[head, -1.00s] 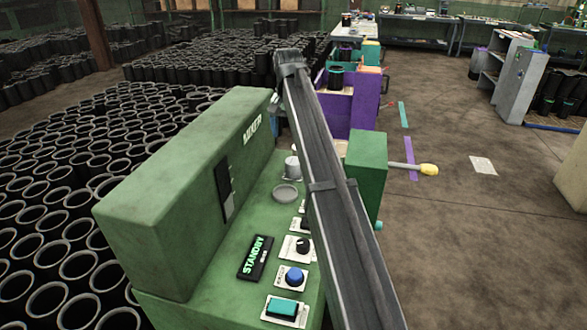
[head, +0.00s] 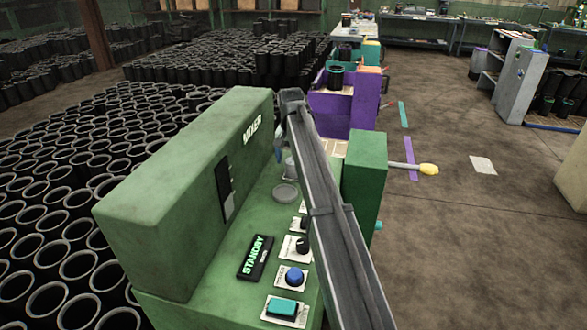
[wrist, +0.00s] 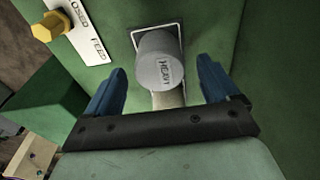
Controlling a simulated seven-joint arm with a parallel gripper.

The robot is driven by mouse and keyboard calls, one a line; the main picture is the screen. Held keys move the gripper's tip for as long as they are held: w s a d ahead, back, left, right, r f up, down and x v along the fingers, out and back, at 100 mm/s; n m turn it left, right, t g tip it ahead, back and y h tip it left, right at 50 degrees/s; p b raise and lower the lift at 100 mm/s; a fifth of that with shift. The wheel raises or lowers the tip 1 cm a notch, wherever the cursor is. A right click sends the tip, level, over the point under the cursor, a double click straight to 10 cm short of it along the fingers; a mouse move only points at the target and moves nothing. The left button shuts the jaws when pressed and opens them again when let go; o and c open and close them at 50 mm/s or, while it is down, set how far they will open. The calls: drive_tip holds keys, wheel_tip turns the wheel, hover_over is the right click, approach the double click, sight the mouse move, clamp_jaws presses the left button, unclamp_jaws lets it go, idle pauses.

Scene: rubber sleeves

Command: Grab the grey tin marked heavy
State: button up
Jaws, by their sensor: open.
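The grey tin (wrist: 158,60) is a short cylinder with a label reading HEAVY, and it sits within a white outlined square on the green machine's deck. My gripper (wrist: 160,66) is open, with one blue finger on each side of the tin and a visible gap on both sides. In the head view, the tin (head: 289,170) is mostly hidden behind my arm. My fingers are largely hidden there too.
The green mixer (head: 185,185) rises on the left of the deck. A shallow grey dish (head: 286,194), a STANDBY display (head: 255,257) and several knobs and buttons lie nearer. In the wrist view, a yellow knob (wrist: 48,28) stands beside a white label strip (wrist: 90,30).

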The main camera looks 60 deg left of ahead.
drive_tip(key=shift+f, duration=0.85)
drive_tip(key=shift+c, duration=0.4)
drive_tip(key=c, duration=1.2)
drive_tip(key=shift+r, duration=0.1)
